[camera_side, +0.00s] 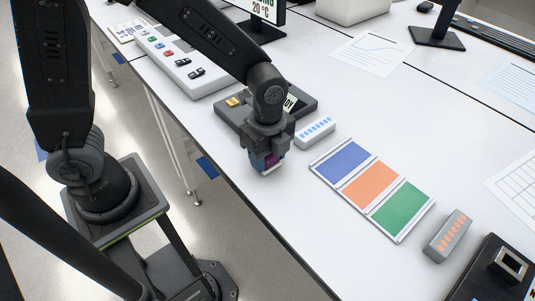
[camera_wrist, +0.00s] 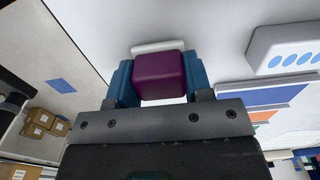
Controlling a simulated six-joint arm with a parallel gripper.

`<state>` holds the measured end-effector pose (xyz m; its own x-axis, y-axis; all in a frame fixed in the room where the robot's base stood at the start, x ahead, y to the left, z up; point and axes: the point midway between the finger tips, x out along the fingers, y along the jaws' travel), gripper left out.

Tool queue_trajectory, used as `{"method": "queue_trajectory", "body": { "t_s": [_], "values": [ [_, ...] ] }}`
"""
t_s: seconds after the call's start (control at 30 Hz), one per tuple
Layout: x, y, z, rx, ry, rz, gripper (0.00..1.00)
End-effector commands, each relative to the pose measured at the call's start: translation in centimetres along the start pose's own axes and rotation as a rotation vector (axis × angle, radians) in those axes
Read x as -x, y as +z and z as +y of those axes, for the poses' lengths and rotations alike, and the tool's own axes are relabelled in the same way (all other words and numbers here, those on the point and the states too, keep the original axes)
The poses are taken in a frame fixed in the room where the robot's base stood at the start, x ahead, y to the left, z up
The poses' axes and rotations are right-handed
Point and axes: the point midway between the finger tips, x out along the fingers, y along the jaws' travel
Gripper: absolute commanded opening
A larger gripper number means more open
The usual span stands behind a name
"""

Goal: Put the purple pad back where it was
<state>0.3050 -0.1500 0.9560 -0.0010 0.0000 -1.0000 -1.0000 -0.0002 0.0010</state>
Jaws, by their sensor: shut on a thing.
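The purple pad (camera_wrist: 160,76) is a rounded block with a white edge behind it. My gripper (camera_wrist: 160,82) is shut on it, with a blue finger on each side. In the side view my gripper (camera_side: 264,160) points down over the white table near its front edge, and only a little purple of the pad shows between the fingers. I cannot tell whether the pad touches the table.
A mat with blue, orange and green fields (camera_side: 372,188) lies to the right. A white block with blue dots (camera_side: 316,132) and a grey device (camera_side: 308,104) stand close by. A grey block with orange dots (camera_side: 447,236) stands further right. The table's front edge is near.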

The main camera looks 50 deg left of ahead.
Motion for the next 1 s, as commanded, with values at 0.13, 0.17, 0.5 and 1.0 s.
{"method": "queue_trajectory", "body": {
  "t_s": [0.13, 0.17, 0.5, 1.0],
  "values": [
    [-0.25, 0.03, -0.01, 0.0, -0.001, 0.0, 0.24],
    [-0.24, 0.03, -0.01, 0.0, -0.001, 0.0, 0.24],
    [-0.55, 0.03, -0.02, 0.0, -0.001, 0.0, 0.55],
    [0.0, 0.04, 0.0, 0.0, 0.0, 0.0, 0.72]
  ]
}}
